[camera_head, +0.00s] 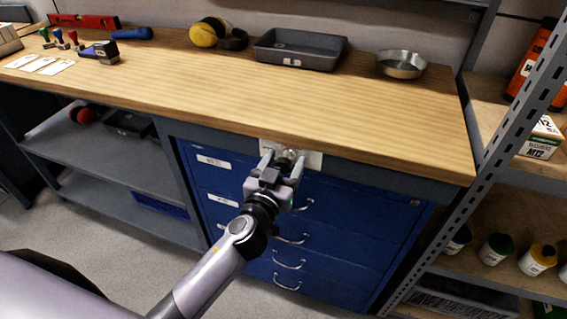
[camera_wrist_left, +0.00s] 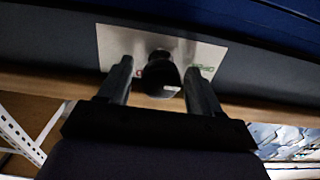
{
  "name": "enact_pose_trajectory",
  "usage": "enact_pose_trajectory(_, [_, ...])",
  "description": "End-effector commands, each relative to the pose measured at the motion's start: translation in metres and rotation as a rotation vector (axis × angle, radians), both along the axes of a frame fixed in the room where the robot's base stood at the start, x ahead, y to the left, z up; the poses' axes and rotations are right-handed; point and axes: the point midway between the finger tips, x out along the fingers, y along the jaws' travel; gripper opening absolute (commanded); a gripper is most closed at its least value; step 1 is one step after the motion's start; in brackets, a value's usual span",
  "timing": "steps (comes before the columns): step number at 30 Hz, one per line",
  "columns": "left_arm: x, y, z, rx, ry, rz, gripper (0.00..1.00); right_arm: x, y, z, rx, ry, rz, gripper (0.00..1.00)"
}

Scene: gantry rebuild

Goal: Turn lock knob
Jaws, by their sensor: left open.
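The lock knob (camera_wrist_left: 160,75) is a dark round knob on a pale metal plate (camera_wrist_left: 110,42) with small red and green markings. In the head view the plate (camera_head: 314,160) is fixed under the front edge of the workbench, above the blue drawers, and the knob (camera_head: 288,154) is partly hidden by my gripper. My left gripper (camera_head: 282,163) is open, its fingers on either side of the knob. In the left wrist view the left gripper (camera_wrist_left: 160,86) shows gaps between both fingers and the knob. My right gripper is not in view.
The wooden workbench (camera_head: 200,85) holds a grey tray (camera_head: 270,55), a metal bowl (camera_head: 401,64) and yellow ear defenders (camera_head: 204,35). Blue drawers (camera_head: 340,225) with handles are below the plate. A shelving upright (camera_head: 500,140) stands to the right. The front half of the bench top is clear.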

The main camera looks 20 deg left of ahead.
Motion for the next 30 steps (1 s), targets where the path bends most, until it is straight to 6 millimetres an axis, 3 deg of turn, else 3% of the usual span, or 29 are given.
enact_pose_trajectory(3, [-0.0002, 0.0, -0.0002, 0.0, 0.0, 0.0, 0.64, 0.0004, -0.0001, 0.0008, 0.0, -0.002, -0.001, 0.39])
enact_pose_trajectory(8, [-0.0003, 0.0001, -0.0002, 0.0, 0.0, 0.0, 0.12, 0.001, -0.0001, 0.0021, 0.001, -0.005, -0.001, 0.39])
enact_pose_trajectory(9, [-0.0003, 0.0001, -0.0001, 0.0, 0.0, 0.0, 0.1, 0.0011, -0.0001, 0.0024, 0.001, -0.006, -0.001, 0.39])
enact_pose_trajectory(20, [-0.0003, 0.0001, 0.0003, 0.023, -0.002, 0.0, 0.1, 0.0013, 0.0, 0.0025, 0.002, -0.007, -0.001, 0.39])
enact_pose_trajectory(30, [-0.0003, -0.0008, 0.0003, 0.216, -0.009, 0.001, 0.1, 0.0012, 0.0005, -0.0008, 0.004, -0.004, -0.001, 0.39])
